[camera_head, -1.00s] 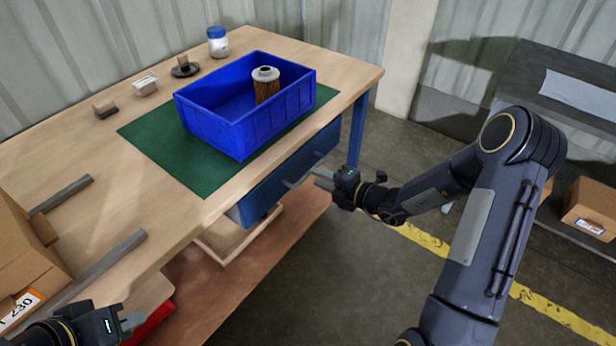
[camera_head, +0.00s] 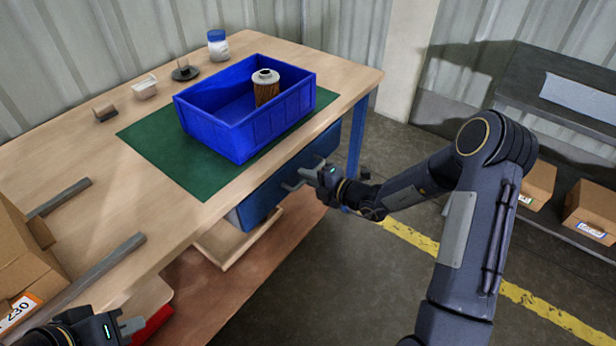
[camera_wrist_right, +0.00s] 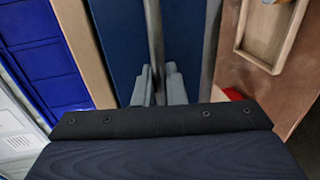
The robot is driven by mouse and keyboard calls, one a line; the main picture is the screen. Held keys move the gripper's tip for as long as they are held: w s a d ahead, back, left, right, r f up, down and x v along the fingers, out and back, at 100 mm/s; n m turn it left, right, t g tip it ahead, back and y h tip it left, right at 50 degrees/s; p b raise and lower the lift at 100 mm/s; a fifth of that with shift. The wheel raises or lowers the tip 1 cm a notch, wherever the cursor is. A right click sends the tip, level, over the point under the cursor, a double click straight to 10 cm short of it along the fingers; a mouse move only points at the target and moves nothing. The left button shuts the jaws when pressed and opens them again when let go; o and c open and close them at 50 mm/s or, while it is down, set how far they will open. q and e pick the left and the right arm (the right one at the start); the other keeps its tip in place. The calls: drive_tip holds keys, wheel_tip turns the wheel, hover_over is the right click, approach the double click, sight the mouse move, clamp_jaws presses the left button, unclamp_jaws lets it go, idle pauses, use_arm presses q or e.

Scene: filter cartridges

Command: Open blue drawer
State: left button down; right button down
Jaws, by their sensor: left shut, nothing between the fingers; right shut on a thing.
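The blue drawer (camera_head: 273,193) is under the front edge of the workbench; its front looks flush, with no gap visible. In the right wrist view the dark blue drawer front (camera_wrist_right: 120,45) lies beside a grey bar handle (camera_wrist_right: 155,35). My right gripper (camera_head: 297,180) is at the drawer front, its fingers shut on the handle; the fingers also show in the right wrist view (camera_wrist_right: 160,82). In the head view the hand covers part of the handle. My left gripper (camera_head: 131,326) is shut and empty at the bottom left, away from the drawer.
A blue bin (camera_head: 215,133) holding a filter cartridge (camera_head: 265,92) stands on a green mat (camera_head: 160,150) above the drawer. A cardboard box (camera_head: 25,265) and grey rails (camera_head: 105,270) are at the left. The floor in front of the drawer is clear.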

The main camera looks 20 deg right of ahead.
drive_tip(key=f+p+v, duration=0.2)
drive_tip(key=p+v, duration=0.1)
drive_tip(key=v, duration=1)
drive_tip(key=s+f+p+v, duration=0.1)
drive_tip(key=f+p+v, duration=0.2)
drive_tip(key=v, duration=0.9)
drive_tip(key=shift+s+d+f+p, duration=0.2)
drive_tip(key=shift+s+d+p, duration=0.15)
drive_tip(key=shift+d+p, duration=0.3)
drive_tip(key=shift+a, duration=0.1)
drive_tip(key=c, duration=1.6)
unclamp_jaws()
drive_tip(key=shift+c, duration=0.2)
drive_tip(key=v, duration=0.7)
drive_tip(key=shift+s+d, duration=0.25)
drive_tip(key=shift+s, duration=0.05)
